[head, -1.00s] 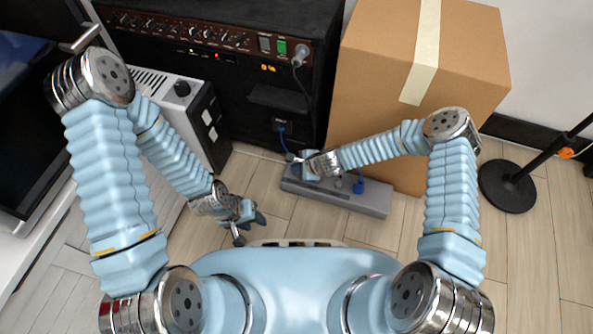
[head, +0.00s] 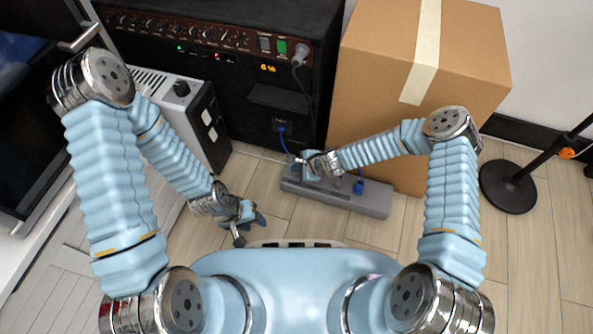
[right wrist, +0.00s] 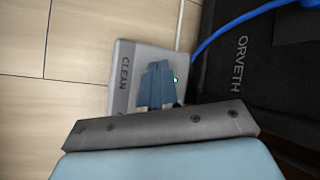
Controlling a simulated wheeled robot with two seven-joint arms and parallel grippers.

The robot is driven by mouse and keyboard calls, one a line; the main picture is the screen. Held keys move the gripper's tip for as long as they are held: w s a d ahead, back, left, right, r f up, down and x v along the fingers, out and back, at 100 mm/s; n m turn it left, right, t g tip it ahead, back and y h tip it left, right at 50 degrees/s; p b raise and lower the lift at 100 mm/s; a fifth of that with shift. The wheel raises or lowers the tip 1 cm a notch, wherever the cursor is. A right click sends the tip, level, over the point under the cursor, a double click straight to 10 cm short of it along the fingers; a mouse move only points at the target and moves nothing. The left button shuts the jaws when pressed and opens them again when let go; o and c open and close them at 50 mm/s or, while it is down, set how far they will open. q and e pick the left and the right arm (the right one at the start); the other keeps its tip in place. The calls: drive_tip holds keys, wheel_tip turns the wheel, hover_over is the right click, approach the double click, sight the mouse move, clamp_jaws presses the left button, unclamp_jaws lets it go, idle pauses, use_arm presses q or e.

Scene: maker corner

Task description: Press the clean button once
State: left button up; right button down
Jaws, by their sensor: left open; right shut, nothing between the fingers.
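The grey pedal board (head: 345,199) lies on the floor in front of the amplifier. Its end shows in the right wrist view as a grey panel (right wrist: 124,100) marked CLEAN, with a small green light lit. My right gripper (head: 297,163) is over the left end of the board. In the right wrist view its blue fingers (right wrist: 157,68) are together and empty, beside the CLEAN lettering. The fingers cover the middle of the panel, so the button is hidden, and I cannot tell whether they touch it. My left gripper (head: 254,222) is open and empty, low over the floor at left.
The black amplifier (head: 228,88) stands behind the board, with a blue cable (right wrist: 225,30) running from it. A cardboard box (head: 375,110) stands behind the board at right. A grey-white unit (head: 203,118) is at left. A round black stand base (head: 507,187) is at far right.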

drive_tip(key=shift+r+p, duration=2.3)
drive_tip(key=shift+r, duration=0.75)
use_arm(q)
wheel_tip(320, 180, up, 4)
drive_tip(key=shift+r, duration=0.2)
drive_tip(key=r+p, duration=0.6)
drive_tip(key=shift+s+d, duration=0.15)
drive_tip(key=shift+d, duration=0.2)
use_arm(e)
drive_tip(key=s+d+r+n+g, duration=0.1)
drive_tip(key=s+d+r+n, duration=0.2)
drive_tip(key=s+n, duration=0.2)
drive_tip(key=s+d+r+n+g+h, duration=0.1)
drive_tip(key=s+d+r+n, duration=0.3)
drive_tip(key=s, duration=0.5)
drive_tip(key=s+d+r+n+g, duration=0.1)
drive_tip(key=s+d+r+n, duration=0.3)
drive_tip(key=s, duration=0.4)
drive_tip(key=shift+d+n+g+h, duration=0.15)
drive_tip(key=shift+n+g+h, duration=0.25)
drive_tip(key=shift+n, duration=0.5)
